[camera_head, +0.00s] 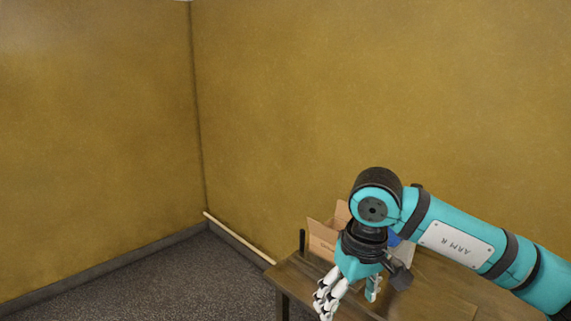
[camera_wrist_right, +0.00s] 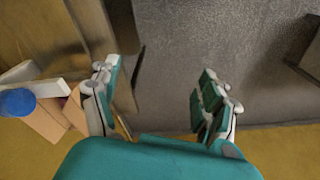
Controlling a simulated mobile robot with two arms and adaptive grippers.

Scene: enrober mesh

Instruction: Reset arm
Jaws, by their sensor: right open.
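My right arm comes in from the right in the head view, bent at its wrist. My right gripper (camera_head: 348,293) points down at the left part of the wooden table (camera_head: 440,292). In the right wrist view the right gripper (camera_wrist_right: 160,98) is open, with its teal-padded fingers wide apart. Nothing shows between the fingers but the grey floor and the table's edge. My left gripper is not in view.
An open cardboard box (camera_head: 322,238) stands on the table behind my right gripper. A blue round thing (camera_wrist_right: 17,102) and a white piece (camera_wrist_right: 48,88) lie by the cardboard. Mustard walls (camera_head: 300,100) meet in a corner; a pale rod (camera_head: 238,237) lies along the wall. The floor (camera_head: 170,280) at left is clear.

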